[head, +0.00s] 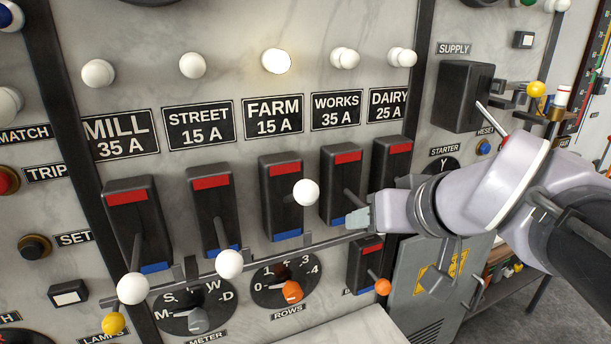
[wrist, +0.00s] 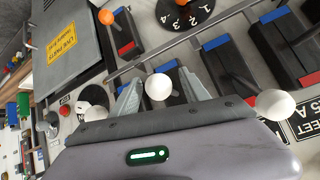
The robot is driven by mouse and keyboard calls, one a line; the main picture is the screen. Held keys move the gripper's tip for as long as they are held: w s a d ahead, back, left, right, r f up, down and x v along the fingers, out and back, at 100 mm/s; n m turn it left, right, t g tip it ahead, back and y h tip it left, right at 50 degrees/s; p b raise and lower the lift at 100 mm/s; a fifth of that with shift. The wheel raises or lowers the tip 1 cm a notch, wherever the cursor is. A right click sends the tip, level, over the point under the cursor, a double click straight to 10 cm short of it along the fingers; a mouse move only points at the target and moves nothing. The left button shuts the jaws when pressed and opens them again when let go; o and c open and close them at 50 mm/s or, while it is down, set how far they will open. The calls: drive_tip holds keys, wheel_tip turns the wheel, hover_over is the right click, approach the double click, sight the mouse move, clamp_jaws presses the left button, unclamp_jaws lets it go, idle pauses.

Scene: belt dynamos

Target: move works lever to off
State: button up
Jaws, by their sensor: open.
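The works switch (head: 341,170) is a black box under the WORKS 35 A label, with a red band at top and a blue band at bottom. Its lever shaft (head: 351,198) slopes down and right toward my gripper (head: 366,214), which hides its end in the head view. In the wrist view, a white lever knob (wrist: 158,87) sits between the two spread fingers of my gripper (wrist: 160,92). The jaws are open around this knob, and I cannot tell whether either finger touches it.
The farm lever's white knob (head: 306,193) sticks out close to the left of my gripper, higher than the street knob (head: 229,264) and mill knob (head: 132,288). The dairy switch (head: 391,160) is partly behind my gripper. A rail (head: 265,251) runs below the switches.

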drive_tip(key=p+v, duration=0.3)
drive_tip(key=v, duration=1.2)
drive_tip(key=shift+s+p, duration=0.2)
drive_tip(key=shift+p, duration=0.15)
drive_tip(key=s+a+f+m+g+b, duration=0.2)
drive_tip(key=a+f, duration=0.1)
drive_tip(key=f, duration=0.9)
drive_tip(key=s+a+f+m+g+b, duration=0.2)
drive_tip(key=s+a+f, duration=0.1)
drive_tip(key=f, duration=0.9)
drive_tip(key=shift+a+m, duration=0.3)
drive_tip(key=shift+a, duration=0.5)
